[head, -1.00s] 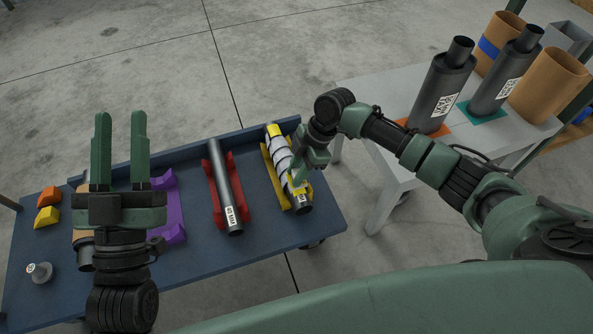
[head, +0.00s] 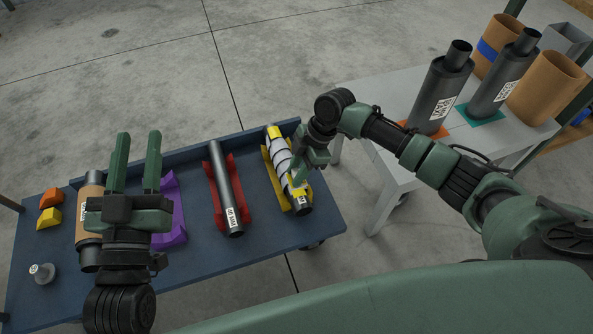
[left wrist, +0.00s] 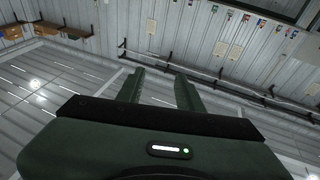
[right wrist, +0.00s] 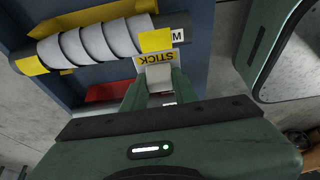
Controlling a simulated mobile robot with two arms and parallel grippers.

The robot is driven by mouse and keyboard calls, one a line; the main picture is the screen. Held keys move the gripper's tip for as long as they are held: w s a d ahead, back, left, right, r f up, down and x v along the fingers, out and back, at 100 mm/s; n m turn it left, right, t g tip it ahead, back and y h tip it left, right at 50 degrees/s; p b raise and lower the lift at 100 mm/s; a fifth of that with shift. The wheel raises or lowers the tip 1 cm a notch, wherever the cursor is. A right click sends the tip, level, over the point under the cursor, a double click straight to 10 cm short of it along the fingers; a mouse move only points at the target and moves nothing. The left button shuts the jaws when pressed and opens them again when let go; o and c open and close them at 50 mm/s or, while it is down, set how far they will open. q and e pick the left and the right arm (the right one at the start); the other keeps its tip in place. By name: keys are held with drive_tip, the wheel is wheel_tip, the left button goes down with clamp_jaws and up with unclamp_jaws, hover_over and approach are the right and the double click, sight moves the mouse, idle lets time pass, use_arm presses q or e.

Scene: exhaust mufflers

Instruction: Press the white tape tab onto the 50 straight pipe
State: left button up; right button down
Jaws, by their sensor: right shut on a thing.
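A dark straight pipe (head: 304,207) lies in a yellow cradle (head: 271,175), wrapped in a spiral of white tape (head: 281,155) with yellow patches near both ends. In the right wrist view the wrapped pipe (right wrist: 124,29) lies just beyond my right gripper (right wrist: 157,78). That gripper is shut on a white tab (right wrist: 159,77) with a yellow end marked STICK (right wrist: 154,58). The yellow end is at the pipe's edge; I cannot tell whether it touches. In the head view my right gripper (head: 298,182) is over the pipe's near end. My left gripper (head: 137,138) is open and empty.
A second dark pipe (head: 225,180) lies in a red cradle (head: 240,203). A purple cradle (head: 174,208) and a brown-wrapped muffler (head: 91,206) are left on the blue table (head: 194,262). Two mufflers stand on the grey table (head: 392,160) at right.

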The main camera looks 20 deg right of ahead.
use_arm(q)
drive_tip(key=shift+w+a+f+g+y+p, duration=0.2)
drive_tip(key=shift+f+g, duration=0.45)
drive_tip(key=shift+f, duration=0.55)
drive_tip(key=shift+s+a+f+g+y+p, duration=0.1)
drive_tip(key=shift+f+g+y+p, duration=0.2)
drive_tip(key=shift+f+g, duration=0.65)
